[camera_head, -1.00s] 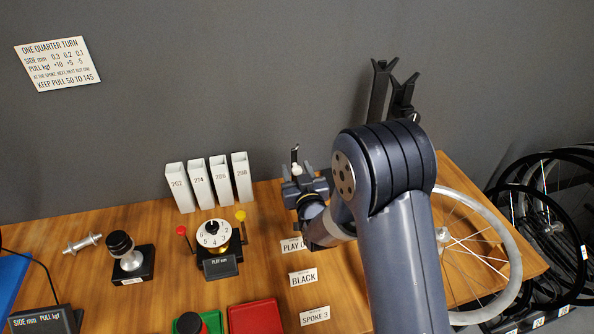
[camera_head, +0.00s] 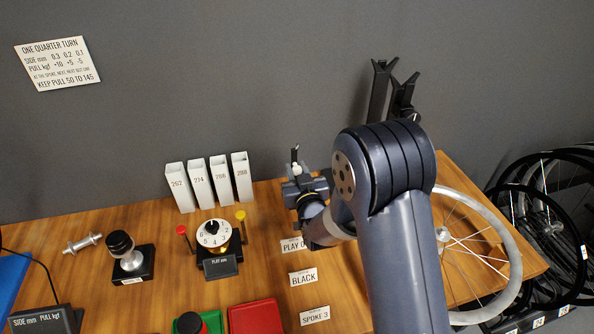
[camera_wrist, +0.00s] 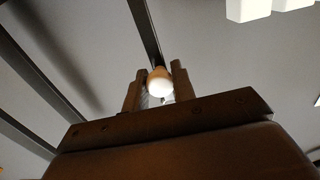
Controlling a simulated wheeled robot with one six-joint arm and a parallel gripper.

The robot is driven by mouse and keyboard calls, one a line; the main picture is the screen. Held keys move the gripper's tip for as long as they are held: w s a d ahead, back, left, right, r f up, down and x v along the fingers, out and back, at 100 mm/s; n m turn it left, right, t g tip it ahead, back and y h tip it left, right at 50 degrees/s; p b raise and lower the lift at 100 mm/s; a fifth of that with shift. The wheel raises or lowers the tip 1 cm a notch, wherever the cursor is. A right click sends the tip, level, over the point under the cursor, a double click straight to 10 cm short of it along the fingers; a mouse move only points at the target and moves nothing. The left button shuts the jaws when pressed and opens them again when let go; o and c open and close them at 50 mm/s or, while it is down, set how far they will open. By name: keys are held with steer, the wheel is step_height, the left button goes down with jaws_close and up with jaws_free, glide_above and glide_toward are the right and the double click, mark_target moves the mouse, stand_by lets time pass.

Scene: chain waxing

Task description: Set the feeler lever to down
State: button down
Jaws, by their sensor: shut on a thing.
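The feeler lever shows as a thin dark bar (camera_head: 294,153) with a pale knob (camera_head: 296,166), upright near the back edge of the bench. My gripper (camera_head: 297,174) is at the knob, with my arm reaching in from the right. In the wrist view, the rounded white knob (camera_wrist: 159,82) sits between the two fingers of my gripper (camera_wrist: 158,91), which is shut on it. A dark bar (camera_wrist: 144,30) runs up behind the knob. My wrist and arm hide the lever's base, and I cannot read its up or down setting.
A wheel (camera_head: 505,230) and a dark forked stand (camera_head: 380,95) are at the right, partly behind my arm. Several white boxes (camera_head: 208,182) and a dial (camera_head: 214,233) stand to the left. Label cards (camera_head: 303,277) lie in front on the wooden bench.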

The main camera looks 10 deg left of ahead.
steer(key=s+a+f+n+b, duration=0.2)
steer(key=s+a+n+b, duration=0.1)
steer(key=a+n+b, duration=0.3)
steer(key=shift+a, duration=0.45)
steer(key=shift+s, duration=0.1)
stand_by(0.5)
steer(key=c, duration=1.2)
jaws_free()
steer(key=v, duration=1.1)
